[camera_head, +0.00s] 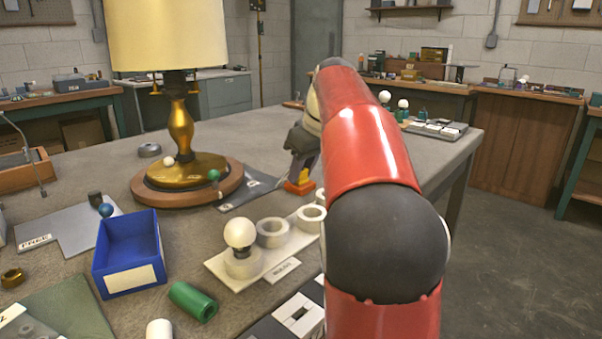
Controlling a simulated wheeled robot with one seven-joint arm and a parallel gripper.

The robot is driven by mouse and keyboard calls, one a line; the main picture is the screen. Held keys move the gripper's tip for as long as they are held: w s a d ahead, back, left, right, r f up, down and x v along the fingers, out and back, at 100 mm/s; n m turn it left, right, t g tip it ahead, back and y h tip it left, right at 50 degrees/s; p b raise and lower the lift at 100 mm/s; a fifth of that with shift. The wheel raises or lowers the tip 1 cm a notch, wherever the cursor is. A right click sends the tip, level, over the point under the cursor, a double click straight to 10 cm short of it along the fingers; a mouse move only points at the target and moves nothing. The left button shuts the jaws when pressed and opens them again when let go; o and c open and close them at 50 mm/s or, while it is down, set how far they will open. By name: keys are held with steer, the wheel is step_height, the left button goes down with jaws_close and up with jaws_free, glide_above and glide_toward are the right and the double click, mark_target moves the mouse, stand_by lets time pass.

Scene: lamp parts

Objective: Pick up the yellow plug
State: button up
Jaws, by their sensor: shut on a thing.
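I cannot tell whether the plug touches the surface below. The lamp (180,130) has a brass stem, a cream shade and a round wooden base.
A dark labelled mat (240,192) lies left of the plug. A white board (220,265) holds a bulb and several rings nearer me. A blue bin (128,252) and a green cylinder (193,301) are at front left. The table behind the lamp is mostly clear.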

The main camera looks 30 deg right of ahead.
step_height(320, 180, up, 10)
steer(key=shift+f+p, duration=0.25)
steer(key=shift+p, duration=0.35)
jaws_close()
steer(key=shift+r, duration=0.3)
